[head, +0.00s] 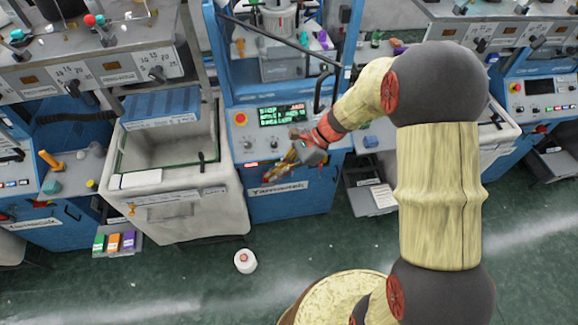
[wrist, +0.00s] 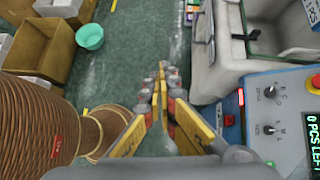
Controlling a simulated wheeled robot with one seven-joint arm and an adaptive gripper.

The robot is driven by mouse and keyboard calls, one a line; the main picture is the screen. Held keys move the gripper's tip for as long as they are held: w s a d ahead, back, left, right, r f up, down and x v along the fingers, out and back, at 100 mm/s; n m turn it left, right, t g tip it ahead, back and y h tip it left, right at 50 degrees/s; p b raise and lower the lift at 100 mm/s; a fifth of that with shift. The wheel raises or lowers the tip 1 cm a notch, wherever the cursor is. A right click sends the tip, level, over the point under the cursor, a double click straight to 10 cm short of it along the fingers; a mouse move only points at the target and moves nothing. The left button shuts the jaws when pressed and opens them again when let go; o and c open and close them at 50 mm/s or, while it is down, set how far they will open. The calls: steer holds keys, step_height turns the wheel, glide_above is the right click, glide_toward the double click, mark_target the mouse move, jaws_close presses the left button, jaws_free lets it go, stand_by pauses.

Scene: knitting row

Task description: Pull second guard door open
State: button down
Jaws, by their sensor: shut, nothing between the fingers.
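The middle blue machine (head: 285,200) has a framed opening at the top, with a dark diagonal bar (head: 282,42) across it and a curved black handle (head: 319,92) at its right. This looks like its guard door, but I cannot tell for certain whether it is closed or which door counts as second. My gripper (head: 272,180) is in front of this machine's lower panel, below the display and well below the handle. In the wrist view my gripper (wrist: 162,72) points down past the machine, its fingers shut and empty. The handle is outside the wrist view.
A white bin (head: 185,215) stands left of the machine. A white spool (head: 245,261) lies on the green floor. The control panel (wrist: 285,110) is close on the right in the wrist view. Cardboard boxes (wrist: 40,60) and a teal bucket (wrist: 90,37) are at left.

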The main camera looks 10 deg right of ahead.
steer(key=shift+s+a, duration=0.15)
steer(key=shift+a, duration=0.75)
steer(key=shift+r, duration=0.1)
stand_by(1.0)
